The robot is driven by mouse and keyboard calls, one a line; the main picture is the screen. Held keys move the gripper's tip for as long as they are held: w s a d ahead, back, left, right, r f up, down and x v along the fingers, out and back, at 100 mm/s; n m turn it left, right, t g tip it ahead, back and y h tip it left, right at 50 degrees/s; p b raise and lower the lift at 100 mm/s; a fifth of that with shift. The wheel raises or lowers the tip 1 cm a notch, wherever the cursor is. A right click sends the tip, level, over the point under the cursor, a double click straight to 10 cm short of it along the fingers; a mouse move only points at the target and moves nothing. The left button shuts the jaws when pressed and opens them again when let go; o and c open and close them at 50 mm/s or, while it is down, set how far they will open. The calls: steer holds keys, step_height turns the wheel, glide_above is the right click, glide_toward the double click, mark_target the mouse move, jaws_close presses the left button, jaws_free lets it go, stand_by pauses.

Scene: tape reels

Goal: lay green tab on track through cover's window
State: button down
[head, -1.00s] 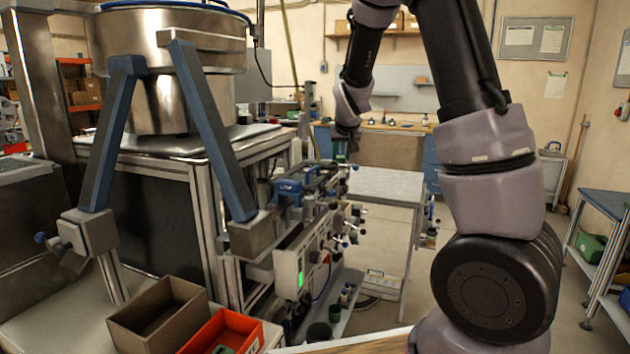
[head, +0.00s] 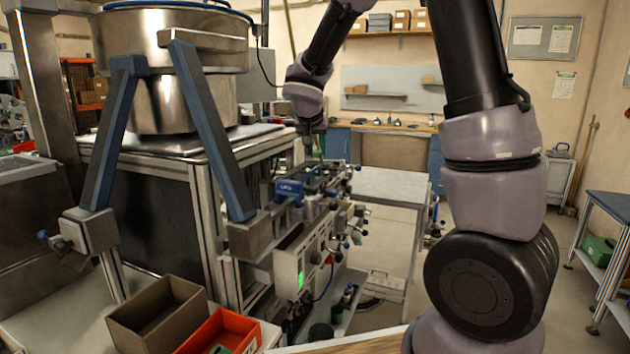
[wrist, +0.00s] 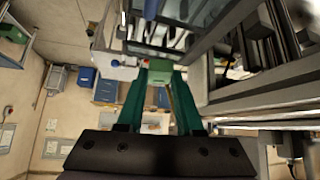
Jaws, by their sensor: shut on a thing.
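My gripper (head: 308,150) hangs in the air above the feeder machine in the head view, small and far off. In the wrist view my gripper (wrist: 158,76) has its two teal fingers closed on the green tab (wrist: 158,65), a small green block at the fingertips. I cannot make out the tab in the head view. The track assembly (head: 318,186) runs along the top of the machine's side, below my gripper, with a blue clamp-like part (head: 288,187) at its near end. The cover's window is too small to tell. The tab is apart from the track.
Knobs (head: 350,225) stick out on the track's right side. A brown bin (head: 155,315) and a red bin (head: 222,335) lie at the front. A pale table (head: 385,185) stands behind.

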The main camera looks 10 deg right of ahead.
step_height(320, 180, up, 4)
steer(key=m+h, duration=0.1)
steer(key=m, duration=0.1)
steer(key=shift+g+h, duration=0.3)
steer(key=shift+g, duration=0.1)
steer(key=f, duration=0.9)
steer(key=shift+s+a+f, duration=0.15)
steer(key=shift+a+f, duration=0.05)
steer(key=shift+a, duration=0.15)
steer(key=shift+f, duration=0.65)
steer(key=c, duration=0.6)
jaws_free()
steer(key=shift+o, duration=0.2)
steer(key=shift+r, duration=0.15)
